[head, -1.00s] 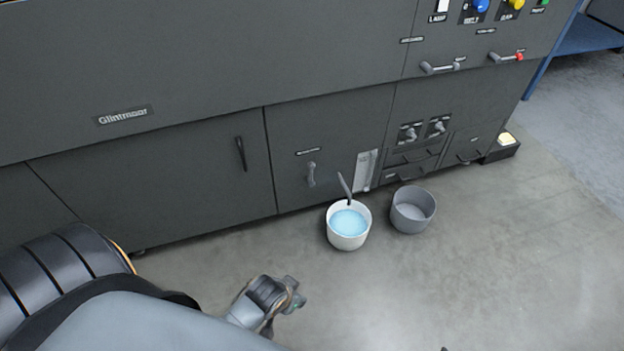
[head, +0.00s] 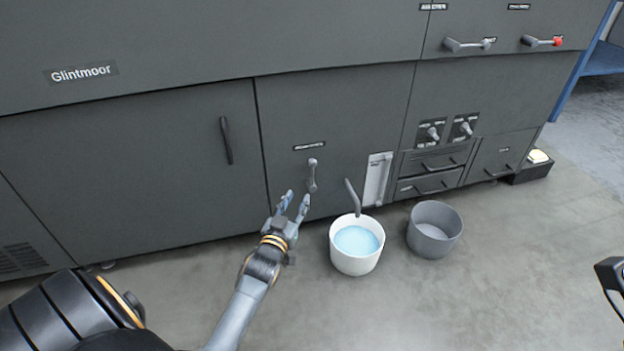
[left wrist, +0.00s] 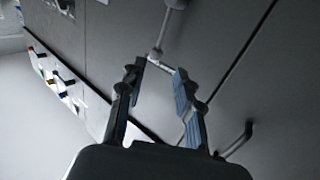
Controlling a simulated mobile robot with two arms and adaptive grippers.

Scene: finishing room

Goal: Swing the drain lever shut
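The drain lever (head: 312,175) is a small silver handle under a label on the lower cabinet panel, standing roughly upright. In the left wrist view, the lever (left wrist: 163,30) lies just beyond the fingertips. My left gripper (head: 295,203) is open and empty, a little below and left of the lever, with its fingers toward the panel. In the left wrist view its two fingers (left wrist: 157,75) are spread and I see no clear contact with the lever. A dark part at the right edge of the head view seems to belong to my right gripper (head: 611,277); its fingers are cut off.
A drain spout (head: 352,198) hangs over a white bucket (head: 356,262) of blue liquid, right of my left gripper. An empty grey bucket (head: 435,229) stands farther right. A dark door handle (head: 226,140) is left of the lever. Open floor lies in front.

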